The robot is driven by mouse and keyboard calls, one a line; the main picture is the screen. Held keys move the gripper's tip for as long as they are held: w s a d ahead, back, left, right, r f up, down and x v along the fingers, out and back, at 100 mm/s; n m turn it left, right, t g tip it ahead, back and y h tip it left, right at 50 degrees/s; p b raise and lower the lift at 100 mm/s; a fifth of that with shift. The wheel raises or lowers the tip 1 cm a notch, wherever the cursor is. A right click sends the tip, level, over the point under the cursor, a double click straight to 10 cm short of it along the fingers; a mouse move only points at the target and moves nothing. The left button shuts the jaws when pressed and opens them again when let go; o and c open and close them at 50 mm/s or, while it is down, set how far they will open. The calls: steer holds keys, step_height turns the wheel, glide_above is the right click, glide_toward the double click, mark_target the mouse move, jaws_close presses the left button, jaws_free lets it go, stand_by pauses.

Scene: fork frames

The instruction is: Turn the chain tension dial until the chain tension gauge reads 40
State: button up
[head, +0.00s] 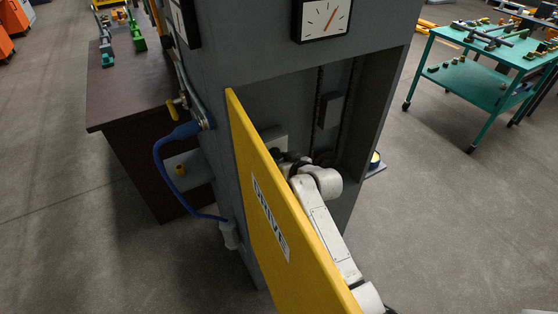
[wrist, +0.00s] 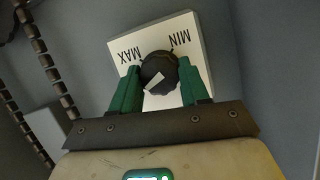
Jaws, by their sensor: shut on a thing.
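The chain tension dial (wrist: 158,66) is a round black knob with a white mark, on a white plate (wrist: 196,48) lettered MAX and MIN, upside down in the wrist view. The mark lies on the knob's lower part. My gripper (wrist: 159,76) has its green fingers shut on the knob, one on each side. In the head view my arm reaches into the cabinet; the dial is not clearly visible there. A white-faced gauge (head: 323,18) with an orange needle tilted up and right is at the top, cut off; its numbers and label are not readable.
An open yellow door (head: 265,200) marked DRIVE stands close left of my arm. The grey cabinet wall (head: 380,110) is on the right. Chains (wrist: 48,65) hang left of the dial plate. A second gauge (head: 184,22) is partly visible. A blue cable (head: 158,165) hangs outside.

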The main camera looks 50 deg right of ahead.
steer(key=o, duration=1)
steer(key=shift+o, duration=0.2)
steer(key=shift+s, duration=0.1)
steer(key=v, duration=1)
steer(key=shift+s+r+b, duration=0.15)
steer(key=shift+s+b, duration=0.15)
steer(key=shift+b, duration=0.15)
